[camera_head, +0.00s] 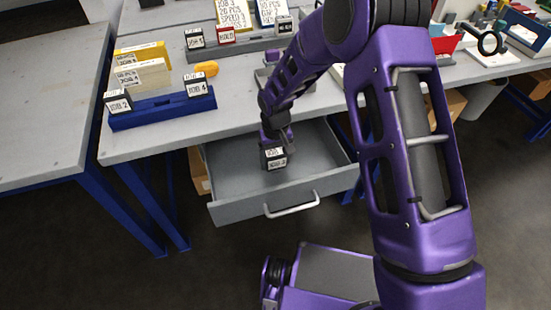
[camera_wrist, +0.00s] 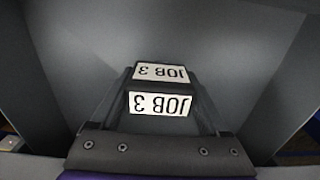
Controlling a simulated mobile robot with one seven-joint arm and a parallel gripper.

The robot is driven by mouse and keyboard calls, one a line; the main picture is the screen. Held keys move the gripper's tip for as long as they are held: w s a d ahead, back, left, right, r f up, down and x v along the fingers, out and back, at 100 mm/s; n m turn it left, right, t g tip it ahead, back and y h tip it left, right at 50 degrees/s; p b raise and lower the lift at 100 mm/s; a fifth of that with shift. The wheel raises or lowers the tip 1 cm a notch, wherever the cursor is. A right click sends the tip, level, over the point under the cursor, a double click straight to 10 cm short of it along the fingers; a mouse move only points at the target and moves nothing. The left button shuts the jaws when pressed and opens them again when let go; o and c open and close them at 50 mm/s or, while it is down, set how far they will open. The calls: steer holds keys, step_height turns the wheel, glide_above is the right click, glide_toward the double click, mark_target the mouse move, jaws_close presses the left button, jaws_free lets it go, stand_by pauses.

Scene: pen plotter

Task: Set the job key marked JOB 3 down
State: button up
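The JOB 3 key (camera_head: 274,158) is a dark block with white labels, over the inside of the open grey drawer (camera_head: 230,213). In the wrist view the key (camera_wrist: 160,101) shows JOB 3 on two faces, upside down in the picture. My gripper (camera_wrist: 162,85) has a finger against each side of it and is shut on it. My gripper (camera_head: 275,140) points down into the drawer in the head view. I cannot tell whether the key touches the drawer floor. No other object shows in the drawer.
A blue rack (camera_head: 160,112) holding keys marked JOB 2 and JOB 4 stands on the grey table (camera_head: 225,118) above the drawer. Behind it are yellow and cream blocks, an orange piece (camera_head: 206,69) and a grey key rack (camera_head: 240,49). The drawer handle (camera_head: 292,208) faces the front.

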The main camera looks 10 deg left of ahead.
steer(key=o, duration=0.3)
step_height(320, 180, up, 12)
steer(key=shift+r+p, duration=0.15)
steer(key=shift+p, duration=0.95)
